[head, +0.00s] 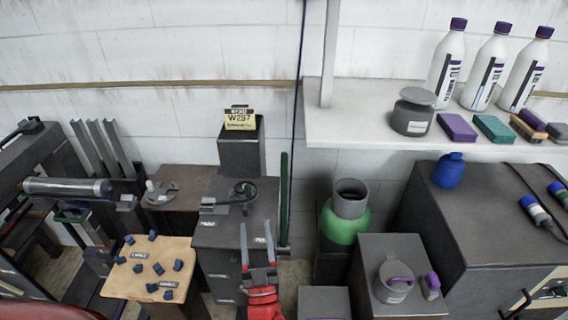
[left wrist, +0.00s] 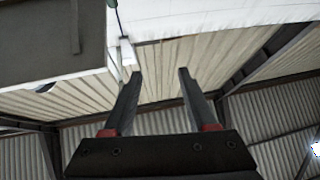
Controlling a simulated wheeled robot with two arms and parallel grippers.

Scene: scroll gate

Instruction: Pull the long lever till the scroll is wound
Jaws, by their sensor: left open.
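A long dark green upright bar (head: 284,195), which looks like the long lever, stands at the right edge of a dark cabinet (head: 212,238) in the head view. My left gripper (head: 256,228) is open and empty in front of that cabinet, a little left of the bar and apart from it in the picture. In the left wrist view its two fingers (left wrist: 160,75) are spread with nothing between them. A thin green-ended rod (left wrist: 113,18) shows at the top there; I cannot tell if it is the lever. No scroll can be made out for sure. My right gripper is not in view.
A grey roller (head: 68,187) lies across a dark frame at the left. A wooden board (head: 150,262) with several blue pieces is left of the cabinet. A green gas bottle (head: 346,212) and a grey box (head: 400,250) with a jug are on the right. A white shelf (head: 350,130) juts out above.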

